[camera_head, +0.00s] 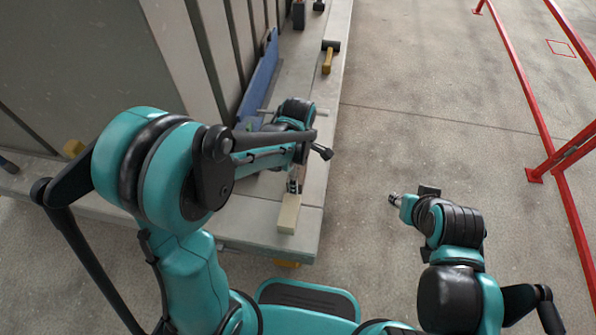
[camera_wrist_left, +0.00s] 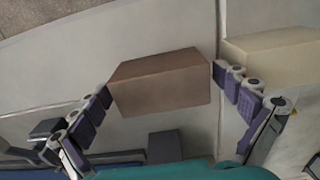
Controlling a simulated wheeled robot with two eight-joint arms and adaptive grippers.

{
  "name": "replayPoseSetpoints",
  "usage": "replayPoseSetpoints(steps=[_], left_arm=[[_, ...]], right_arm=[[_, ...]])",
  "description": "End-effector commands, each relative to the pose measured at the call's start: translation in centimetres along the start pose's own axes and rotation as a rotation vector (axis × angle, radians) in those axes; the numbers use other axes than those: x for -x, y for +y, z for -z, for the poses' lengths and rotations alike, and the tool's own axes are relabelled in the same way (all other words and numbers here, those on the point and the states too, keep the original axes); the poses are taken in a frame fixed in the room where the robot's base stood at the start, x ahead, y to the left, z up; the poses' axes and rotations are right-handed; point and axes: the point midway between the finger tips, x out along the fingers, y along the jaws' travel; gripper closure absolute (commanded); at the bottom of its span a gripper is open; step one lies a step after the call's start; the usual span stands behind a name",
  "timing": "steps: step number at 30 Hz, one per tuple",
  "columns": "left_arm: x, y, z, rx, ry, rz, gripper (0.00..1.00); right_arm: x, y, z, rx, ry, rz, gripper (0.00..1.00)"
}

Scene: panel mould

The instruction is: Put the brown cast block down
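The brown cast block (camera_wrist_left: 162,82) is in the left wrist view, between the fingertips of my left gripper (camera_wrist_left: 162,84). Both fingertips appear to meet its opposite ends. A pale grey surface lies behind it; I cannot tell whether the block touches it. In the head view my left arm hides the brown block, and the left gripper (camera_head: 294,184) shows only in part, near the slab's front end. My right gripper (camera_head: 394,199) is over the floor to the right, apart from the slab; its fingers are too small to read.
A cream block (camera_head: 289,213) lies on the grey slab (camera_head: 250,222) near its front end; it also shows close beside the right finger in the wrist view (camera_wrist_left: 275,57). A hammer with a yellow handle (camera_head: 327,62) lies farther back. Red rails (camera_head: 520,75) stand right, beyond open floor.

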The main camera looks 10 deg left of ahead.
Motion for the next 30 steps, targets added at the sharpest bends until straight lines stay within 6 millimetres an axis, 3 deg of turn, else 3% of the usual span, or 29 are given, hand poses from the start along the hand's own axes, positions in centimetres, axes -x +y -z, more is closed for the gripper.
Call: replayPoseSetpoints(steps=[10,24,30], left_arm=[[0.8,0.0,0.0,0.0,0.0,0.0,0.0],[10.3,0.0,0.0,0.0,0.0,0.0,0.0],[12.2,-0.1,0.0,-0.004,0.0,-0.002,0.0]], right_arm=[[0.5,0.0,0.3,0.0,0.0,0.0,0.62],[3.4,0.0,2.4,0.0,0.0,0.0,0.62],[3.8,0.0,2.7,0.0,0.0,0.0,0.62]])
